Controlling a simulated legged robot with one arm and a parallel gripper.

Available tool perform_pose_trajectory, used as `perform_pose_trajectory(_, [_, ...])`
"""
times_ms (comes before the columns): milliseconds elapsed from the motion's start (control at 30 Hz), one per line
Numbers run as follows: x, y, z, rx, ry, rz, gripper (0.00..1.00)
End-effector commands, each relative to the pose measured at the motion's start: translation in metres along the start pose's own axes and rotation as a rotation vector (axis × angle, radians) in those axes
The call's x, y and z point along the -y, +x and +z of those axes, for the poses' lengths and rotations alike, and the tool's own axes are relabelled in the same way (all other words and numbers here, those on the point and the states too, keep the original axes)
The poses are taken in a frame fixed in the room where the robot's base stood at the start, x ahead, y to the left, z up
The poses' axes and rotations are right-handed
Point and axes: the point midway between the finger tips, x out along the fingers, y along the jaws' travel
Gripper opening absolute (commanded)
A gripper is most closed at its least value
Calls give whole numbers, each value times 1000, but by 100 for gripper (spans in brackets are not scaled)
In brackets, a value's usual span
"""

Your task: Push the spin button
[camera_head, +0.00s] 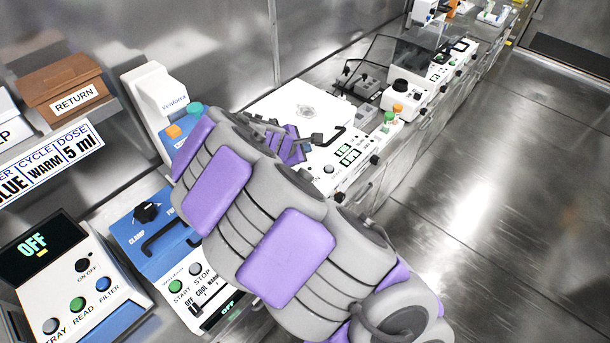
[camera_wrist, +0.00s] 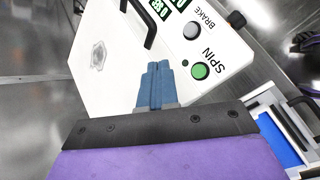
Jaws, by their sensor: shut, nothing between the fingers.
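The green spin button (camera_wrist: 200,71) shows in the wrist view on the sloped front panel of a white machine (camera_wrist: 110,70), with the label SPIN beside it. My gripper (camera_wrist: 157,68) has its two blue fingers pressed together, empty, over the white casing. The fingertips are to the left of the spin button in that view, apart from it. In the head view the white machine (camera_head: 285,105) stands past my arm, and my arm hides its spin button and most of my gripper.
A grey brake button (camera_wrist: 192,30) sits near the spin button. A black handle (camera_wrist: 141,22) rises from the lid. A blue device (camera_head: 150,222) with a clamp knob and a reader with an OFF display (camera_head: 40,245) stand nearer. The floor (camera_head: 480,200) at right is clear.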

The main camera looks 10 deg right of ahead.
Motion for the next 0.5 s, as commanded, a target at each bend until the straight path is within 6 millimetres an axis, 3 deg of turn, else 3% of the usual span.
perform_pose_trajectory(500, [33, 45, -31, 0, 1, -2, 0])
